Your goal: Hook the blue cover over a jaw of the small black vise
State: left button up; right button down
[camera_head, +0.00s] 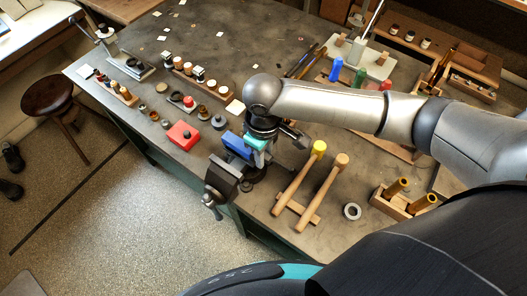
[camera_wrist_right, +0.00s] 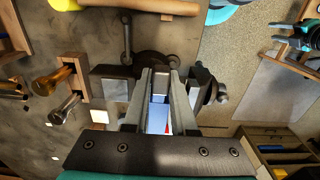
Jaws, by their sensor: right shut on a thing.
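The small black vise (camera_head: 222,178) stands at the near edge of the green-sided bench, its handle hanging over the edge. The blue cover (camera_head: 236,145) lies at the top of the vise, beside my right gripper (camera_head: 255,149). In the right wrist view, the gripper (camera_wrist_right: 160,82) points down with its two fingers close together on the blue cover (camera_wrist_right: 158,118), which shows as a narrow strip between them. Parts of the vise (camera_wrist_right: 110,86) show on both sides of the fingers. Whether the cover is hooked on a jaw or just above it, I cannot tell. My left gripper is out of view.
Two mallets, one with a yellow head (camera_head: 319,149), lie on a wooden rack right of the vise. A grey ring (camera_head: 351,211) and a wooden holder (camera_head: 398,205) are farther right. A red box (camera_head: 183,135) and small parts stand to the left.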

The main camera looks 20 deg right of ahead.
jog(key=shift+f, duration=0.1)
dwell(1.4)
notch_tip(320, 180, down, 3)
jog(key=shift+f, duration=0.1)
dwell(0.6)
dwell(0.5)
dwell(1.1)
jog(key=c, duration=0.7)
grip_release()
jog(key=shift+o, duration=0.2)
notch_tip(320, 180, up, 15)
